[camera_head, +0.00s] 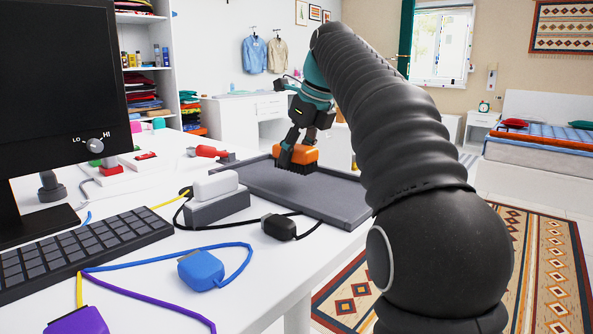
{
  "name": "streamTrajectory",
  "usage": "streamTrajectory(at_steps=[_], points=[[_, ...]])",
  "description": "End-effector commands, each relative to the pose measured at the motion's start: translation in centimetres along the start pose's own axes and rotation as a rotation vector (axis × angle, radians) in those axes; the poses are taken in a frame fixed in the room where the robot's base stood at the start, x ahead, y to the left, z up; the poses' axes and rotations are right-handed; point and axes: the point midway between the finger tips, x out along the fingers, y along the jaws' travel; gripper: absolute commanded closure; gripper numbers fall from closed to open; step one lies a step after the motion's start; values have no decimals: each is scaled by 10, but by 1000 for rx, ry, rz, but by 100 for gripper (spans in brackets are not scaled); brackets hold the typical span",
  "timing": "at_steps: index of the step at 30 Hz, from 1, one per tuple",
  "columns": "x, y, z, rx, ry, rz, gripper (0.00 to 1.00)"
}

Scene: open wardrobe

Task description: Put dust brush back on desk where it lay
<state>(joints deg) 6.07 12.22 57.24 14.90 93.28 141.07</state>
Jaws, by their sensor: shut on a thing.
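The dust brush (302,155) has an orange body with dark bristles pointing down. My gripper (290,146) is shut on it and points downward, over a dark grey tray-like mat on the desk. The bristles look close to the mat, but I cannot tell whether they touch it. The gripper's fingers hide part of the brush's left side. The white desk (150,262) runs along the left and middle of the view.
The grey tray (335,205) lies at the desk's right edge. Nearby are a white box on a grey block (218,211), a black plug (279,227), a blue plug (201,269), a keyboard (75,252), a monitor (62,90), cables and a red-handled tool (207,151).

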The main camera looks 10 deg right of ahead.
Motion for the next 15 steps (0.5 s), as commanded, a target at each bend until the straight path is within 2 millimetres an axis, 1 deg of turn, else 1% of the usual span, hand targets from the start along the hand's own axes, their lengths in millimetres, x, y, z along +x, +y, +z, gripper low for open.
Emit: streamTrajectory(at_steps=[3,7,10,15], points=[[16,1,-7,1,1,1,81],[31,0,-14,0,1,1,81],[35,1,-16,-1,1,0,81],[35,0,-15,-1,0,0,81]])
